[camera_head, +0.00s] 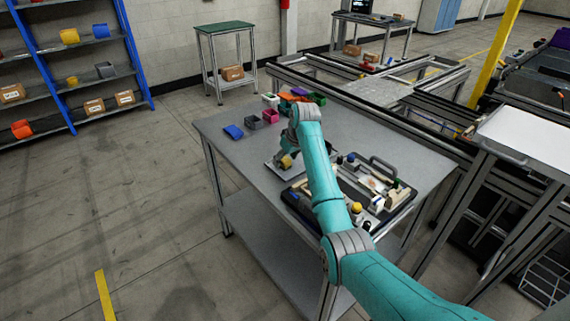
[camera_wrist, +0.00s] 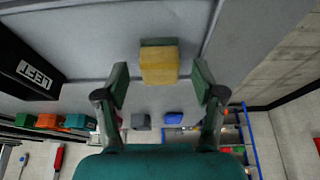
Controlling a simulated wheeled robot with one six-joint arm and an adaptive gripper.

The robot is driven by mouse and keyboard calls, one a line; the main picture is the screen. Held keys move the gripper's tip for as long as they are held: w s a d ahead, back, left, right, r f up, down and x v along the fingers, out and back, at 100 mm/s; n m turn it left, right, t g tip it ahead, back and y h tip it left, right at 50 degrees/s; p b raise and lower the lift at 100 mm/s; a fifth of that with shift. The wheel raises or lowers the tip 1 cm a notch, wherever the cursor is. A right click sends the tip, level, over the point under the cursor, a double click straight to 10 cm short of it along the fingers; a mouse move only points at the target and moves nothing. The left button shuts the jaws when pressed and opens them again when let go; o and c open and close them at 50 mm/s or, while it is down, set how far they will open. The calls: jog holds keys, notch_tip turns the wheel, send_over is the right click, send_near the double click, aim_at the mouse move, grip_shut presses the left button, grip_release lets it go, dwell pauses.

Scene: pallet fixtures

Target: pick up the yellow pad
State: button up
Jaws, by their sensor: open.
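The yellow pad (camera_wrist: 159,66) is a small yellow block in the wrist view, with a grey-green strip along its far edge. It lies between the two fingers of my gripper (camera_wrist: 161,76), with a gap on each side. My gripper is open and the fingers do not appear to touch the pad. In the head view the yellow pad (camera_head: 287,161) shows just below my gripper (camera_head: 285,152), over a light grey plate on the table. My arm hides part of this area.
The grey table (camera_head: 225,150) carries a black fixture tray (camera_head: 405,200) with several parts at right. A blue bin (camera_head: 233,131) and several coloured bins stand at the back. A black block marked LEFT (camera_wrist: 30,72) is at left in the wrist view.

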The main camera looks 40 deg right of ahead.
aim_at(285, 159)
jog(key=shift+w+f, duration=0.25)
jog(key=shift+f, duration=0.4)
jog(key=c, duration=1.1)
jog(key=shift+o, duration=0.2)
notch_tip(285, 159, up, 10)
jog(key=shift+r, duration=0.1)
